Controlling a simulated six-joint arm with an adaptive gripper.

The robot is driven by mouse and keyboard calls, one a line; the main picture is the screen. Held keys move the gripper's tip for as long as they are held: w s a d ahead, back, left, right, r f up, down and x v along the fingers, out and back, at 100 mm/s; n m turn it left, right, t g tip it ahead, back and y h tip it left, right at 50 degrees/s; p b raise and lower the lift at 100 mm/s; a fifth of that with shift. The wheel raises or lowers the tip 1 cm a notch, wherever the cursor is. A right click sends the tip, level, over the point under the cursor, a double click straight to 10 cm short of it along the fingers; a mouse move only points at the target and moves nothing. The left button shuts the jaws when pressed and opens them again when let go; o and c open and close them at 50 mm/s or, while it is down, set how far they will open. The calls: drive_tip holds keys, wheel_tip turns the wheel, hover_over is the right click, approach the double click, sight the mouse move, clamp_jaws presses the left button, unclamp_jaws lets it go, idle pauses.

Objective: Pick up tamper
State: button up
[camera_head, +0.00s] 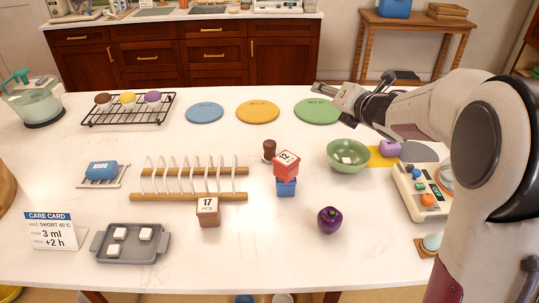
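The tamper (269,150) appears to be the small upright piece with a brown handle, standing near the middle of the table, just right of the wooden rack. My gripper (320,89) is above the far part of the table, up and to the right of the tamper and well apart from it. It points left, near the green disc. I see it from the side and small, so whether its fingers are open or shut cannot be told. Nothing is visibly held in it.
A red block marked 12 (286,164) sits on a blue block (286,187), close right of the tamper. A green bowl (342,163) holds white cubes. A wooden rack (160,196) is left, a box marked 17 (208,212) in front. The table behind the tamper is clear.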

drive_tip(key=w+a+f+n+g+y, duration=0.25)
drive_tip(key=a+f+n+y, duration=0.2)
drive_tip(key=f+n, duration=0.35)
drive_tip(key=n+g+y, duration=0.3)
drive_tip(key=n, duration=0.5)
approach(271, 143)
drive_tip(key=shift+w+a+f, duration=0.15)
drive_tip(key=shift+a+f, duration=0.25)
drive_tip(key=shift+x, duration=1.3)
drive_tip(key=shift+a, duration=0.1)
drive_tip(key=shift+x, duration=2.55)
drive_tip(key=shift+w+r, duration=0.1)
drive_tip(key=shift+r, duration=0.05)
clamp_jaws()
